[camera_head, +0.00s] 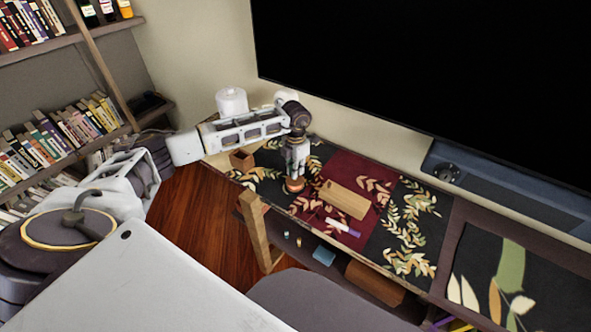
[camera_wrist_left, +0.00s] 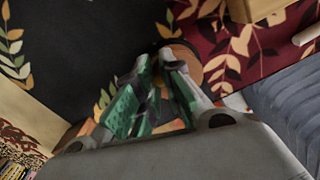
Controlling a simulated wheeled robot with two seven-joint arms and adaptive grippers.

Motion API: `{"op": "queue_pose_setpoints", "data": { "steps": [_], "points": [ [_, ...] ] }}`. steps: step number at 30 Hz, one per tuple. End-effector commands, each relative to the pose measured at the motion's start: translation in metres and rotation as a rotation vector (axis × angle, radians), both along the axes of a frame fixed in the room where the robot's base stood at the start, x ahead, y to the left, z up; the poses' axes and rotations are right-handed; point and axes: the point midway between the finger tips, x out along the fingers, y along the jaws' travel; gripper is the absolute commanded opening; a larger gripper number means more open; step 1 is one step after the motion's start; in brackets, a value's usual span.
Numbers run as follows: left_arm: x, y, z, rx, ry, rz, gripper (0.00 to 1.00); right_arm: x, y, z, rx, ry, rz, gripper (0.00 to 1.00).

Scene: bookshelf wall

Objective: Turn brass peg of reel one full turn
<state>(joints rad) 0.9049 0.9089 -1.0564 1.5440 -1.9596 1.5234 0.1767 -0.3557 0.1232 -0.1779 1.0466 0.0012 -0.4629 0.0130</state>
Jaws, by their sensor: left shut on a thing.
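The reel (camera_head: 294,186) is a small round orange-brown piece on the leaf-patterned runner near the table's front edge. My left gripper (camera_head: 296,174) points down onto it from above. In the left wrist view, the green-padded fingers of my left gripper (camera_wrist_left: 160,68) close together over the brown disc of the reel (camera_wrist_left: 211,66). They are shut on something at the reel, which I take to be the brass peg. The peg itself is hidden by the fingers, so its angle cannot be told. My right gripper is not in view.
A wooden board (camera_head: 345,199) and a white-and-purple marker (camera_head: 343,227) lie right of the reel. A small brown box (camera_head: 242,160) stands to the left. A large black screen (camera_head: 430,80) hangs behind. Bookshelves (camera_head: 60,135) are at far left.

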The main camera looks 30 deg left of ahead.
Motion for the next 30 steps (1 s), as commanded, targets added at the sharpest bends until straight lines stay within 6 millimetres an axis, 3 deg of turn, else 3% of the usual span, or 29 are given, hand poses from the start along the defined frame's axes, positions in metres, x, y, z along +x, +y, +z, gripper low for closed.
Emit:
{"op": "queue_pose_setpoints", "data": {
  "steps": [2,3,8,14,20,30],
  "points": [
    [0.000,0.000,0.000,-0.001,0.000,0.000,0.00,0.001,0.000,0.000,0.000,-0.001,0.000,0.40],
    [0.000,0.000,0.000,-0.001,0.000,0.000,0.14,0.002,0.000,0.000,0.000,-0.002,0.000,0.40],
    [0.000,0.000,0.000,-0.001,0.000,0.000,0.34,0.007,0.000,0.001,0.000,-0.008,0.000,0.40],
    [0.000,0.000,0.000,0.000,0.000,0.001,0.34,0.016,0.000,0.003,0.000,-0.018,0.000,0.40],
    [0.000,0.000,0.002,0.000,-0.001,0.001,0.34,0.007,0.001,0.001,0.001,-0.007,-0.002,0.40],
    [0.001,0.000,0.031,0.000,-0.003,0.001,0.34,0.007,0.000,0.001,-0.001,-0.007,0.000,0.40]
  ]
}}
